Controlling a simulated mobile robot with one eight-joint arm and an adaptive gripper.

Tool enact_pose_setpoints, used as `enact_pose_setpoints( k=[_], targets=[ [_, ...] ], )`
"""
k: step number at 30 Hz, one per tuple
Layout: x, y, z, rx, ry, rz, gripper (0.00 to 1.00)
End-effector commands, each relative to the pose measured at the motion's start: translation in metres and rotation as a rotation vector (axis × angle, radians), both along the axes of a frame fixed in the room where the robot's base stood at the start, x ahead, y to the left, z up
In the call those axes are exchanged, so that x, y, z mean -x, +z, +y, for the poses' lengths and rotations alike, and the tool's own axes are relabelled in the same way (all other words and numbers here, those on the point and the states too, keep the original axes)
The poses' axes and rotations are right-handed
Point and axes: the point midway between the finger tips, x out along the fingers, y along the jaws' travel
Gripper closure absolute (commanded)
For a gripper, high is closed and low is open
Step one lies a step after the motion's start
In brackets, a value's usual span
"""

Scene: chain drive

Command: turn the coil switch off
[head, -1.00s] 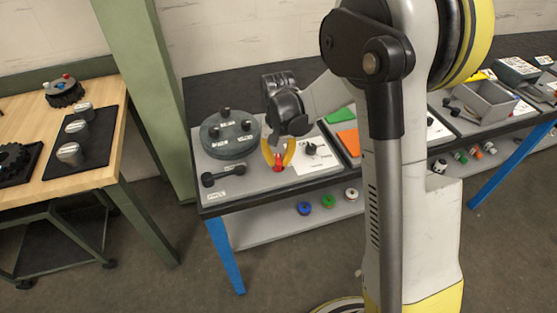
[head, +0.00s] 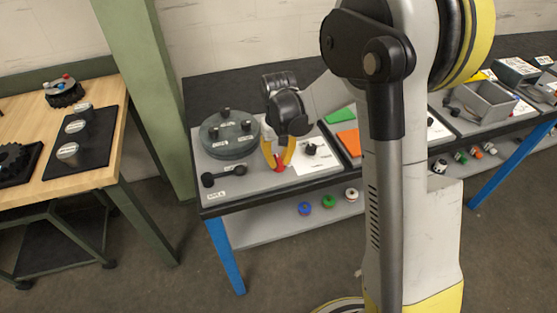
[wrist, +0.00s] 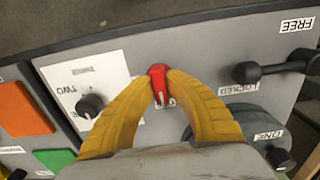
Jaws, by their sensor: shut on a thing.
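A small red switch knob (wrist: 159,84) with a pale pointer line stands on the grey panel; it is between my fingertips. It also shows as a red spot in the head view (head: 280,167). My gripper (wrist: 160,92), with two yellow fingers, is shut on this red knob, one finger on each side. In the head view, my gripper (head: 279,163) reaches down to the panel's front part. The fingers hide part of the knob's sides, and I can read no on or off mark beside it.
A black dial (wrist: 90,105) on a white card stands left of my fingers in the wrist view. A black handle (wrist: 275,70) lies at the right, near the labels LOCKED and FREE. A round dark grey drum (head: 229,136) stands behind the handle. Orange and green plates lie beside the card.

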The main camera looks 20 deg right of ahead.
Motion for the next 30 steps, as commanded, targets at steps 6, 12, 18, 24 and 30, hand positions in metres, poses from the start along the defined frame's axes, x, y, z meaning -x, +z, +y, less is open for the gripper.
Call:
enact_pose_setpoints(
  k=[6, 12, 18, 24, 30],
  targets=[
    [0.0, 0.0, 0.0, 0.0, 0.0, 0.001, 0.62],
    [0.0, 0.0, 0.0, 0.0, -0.001, 0.0, 0.62],
    [0.0, 0.013, 0.0, 0.0, -0.001, 0.0, 0.62],
    [0.001, 0.056, 0.0, 0.0, -0.001, 0.0, 0.62],
    [0.001, 0.097, 0.0, 0.0, -0.001, 0.0, 0.62]
  ],
)
